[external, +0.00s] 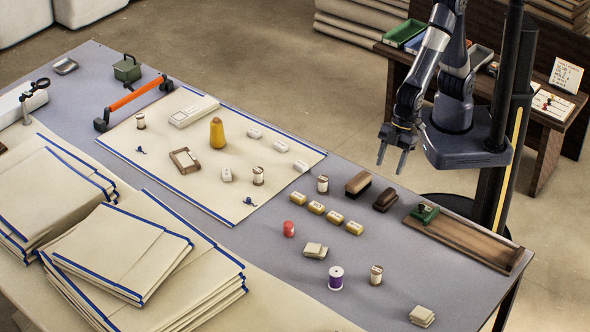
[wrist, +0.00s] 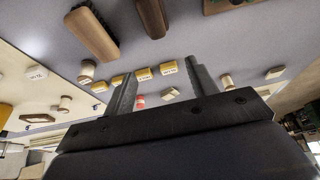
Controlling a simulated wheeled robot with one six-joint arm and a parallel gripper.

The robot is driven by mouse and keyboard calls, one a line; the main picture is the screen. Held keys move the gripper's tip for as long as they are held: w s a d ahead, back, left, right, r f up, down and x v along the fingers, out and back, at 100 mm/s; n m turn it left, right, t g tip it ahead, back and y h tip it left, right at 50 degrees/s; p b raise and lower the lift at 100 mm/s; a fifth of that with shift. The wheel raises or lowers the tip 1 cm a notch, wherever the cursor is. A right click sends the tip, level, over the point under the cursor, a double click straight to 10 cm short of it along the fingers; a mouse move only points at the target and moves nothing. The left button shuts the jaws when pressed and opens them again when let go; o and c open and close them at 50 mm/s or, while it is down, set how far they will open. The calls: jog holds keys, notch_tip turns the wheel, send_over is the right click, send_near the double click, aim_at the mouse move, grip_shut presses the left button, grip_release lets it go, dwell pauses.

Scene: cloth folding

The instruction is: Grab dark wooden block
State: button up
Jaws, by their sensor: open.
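A dark brown wooden block (external: 385,201) with rounded edges lies on the grey tabletop near its far edge. It also shows at the top of the wrist view (wrist: 152,18), partly cut off by the frame. My gripper (external: 392,162) is open and empty, pointing down above the table's far edge, near both blocks and touching neither.
Several small yellow labelled blocks (external: 335,217) lie in front of the blocks. A white spool (external: 322,184) stands to the left. A long wooden board (external: 468,240) with a green-topped tool (external: 424,213) lies to the right. Folded cloth stacks (external: 130,250) fill the near left.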

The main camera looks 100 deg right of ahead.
aim_at(387, 192)
jog(key=s+d+f+t+y+b, duration=0.1)
jog(key=f+b, duration=0.1)
jog(key=b, duration=0.3)
jog(key=s+d+f+t+y+b, duration=0.2)
jog(key=f+b, duration=0.1)
jog(key=b, duration=0.2)
jog(key=s+d+f+t+y+b, duration=0.1)
jog(key=f+t+y+b, duration=0.1)
jog(key=b, duration=0.3)
jog(key=shift+s+d+f, duration=0.15)
jog(key=shift+d+f, duration=0.05)
jog(key=shift+f, duration=0.35)
jog(key=shift+s+d+t+y+b, duration=0.4)
jog(key=shift+t+y+b, duration=0.1)
jog(key=shift+b, duration=0.45)
jog(key=shift+b+x, duration=0.6)
jog(key=shift+x, duration=2.1)
jog(key=x, duration=0.4)
jog(key=shift+f+b, duration=0.1)
jog(key=shift+b, duration=0.3)
jog(key=shift+w+a+f, duration=0.15)
jog(key=shift+w+a, duration=0.2)
jog(key=shift+a, duration=0.1)
jog(key=c, duration=0.9)
